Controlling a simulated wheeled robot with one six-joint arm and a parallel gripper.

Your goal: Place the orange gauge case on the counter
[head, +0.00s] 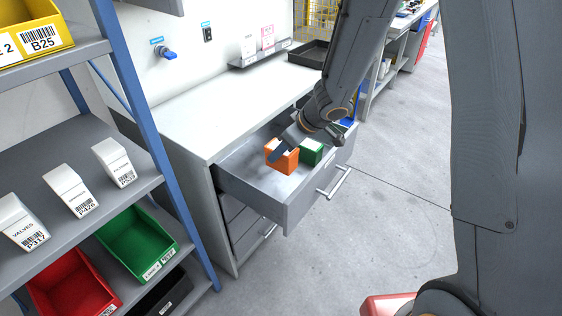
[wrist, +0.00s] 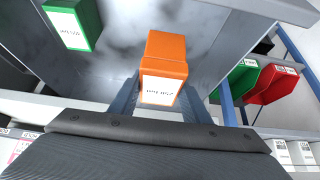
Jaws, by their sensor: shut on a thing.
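The orange gauge case (head: 282,158) is in the open drawer of the counter unit in the head view, held at my gripper. It also shows in the wrist view (wrist: 165,55), with a white label facing the gripper. My gripper (head: 283,146) reaches down into the drawer and is shut on the orange case, with a finger on each side in the wrist view. I cannot tell whether the case touches the drawer floor. The white counter (head: 205,105) is above and behind the drawer, and its near part is bare.
A green case (head: 312,152) is beside the orange one in the drawer (head: 240,180). A shelf rack with a green bin (head: 138,243) and a red bin (head: 70,285) stands at the left. A black tray (head: 310,54) and a small card stand (head: 262,55) occupy the counter's far end.

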